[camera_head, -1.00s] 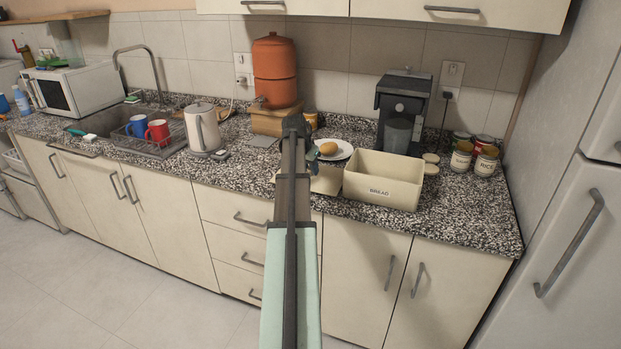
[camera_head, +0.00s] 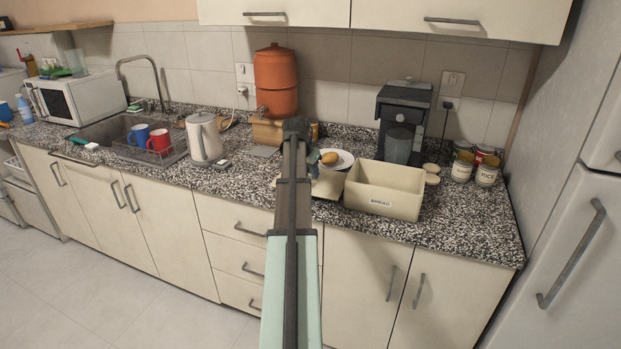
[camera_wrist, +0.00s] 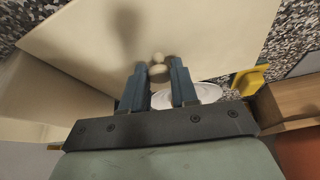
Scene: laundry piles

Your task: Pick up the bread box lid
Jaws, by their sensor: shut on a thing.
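The bread box lid is a flat cream panel with a small round knob. In the head view part of it (camera_head: 328,184) shows just left of the bread box, partly hidden by my arm. In the wrist view it (camera_wrist: 205,35) fills the upper middle, with its knob (camera_wrist: 158,58) between my fingers. My gripper (camera_wrist: 160,76) is shut on the lid by the knob; in the head view my arm hides the fingers. The open cream bread box (camera_head: 383,203), marked BREAD, stands on the counter. I cannot tell whether the lid touches the counter.
A white plate (camera_head: 346,158) with a bread roll (camera_head: 330,158) lies behind the lid. A coffee maker (camera_head: 404,105) and several cans (camera_head: 486,171) stand behind and right of the box. An orange water filter (camera_head: 276,80) on a wooden stand is at the left. The granite counter's front right (camera_head: 465,225) is clear.

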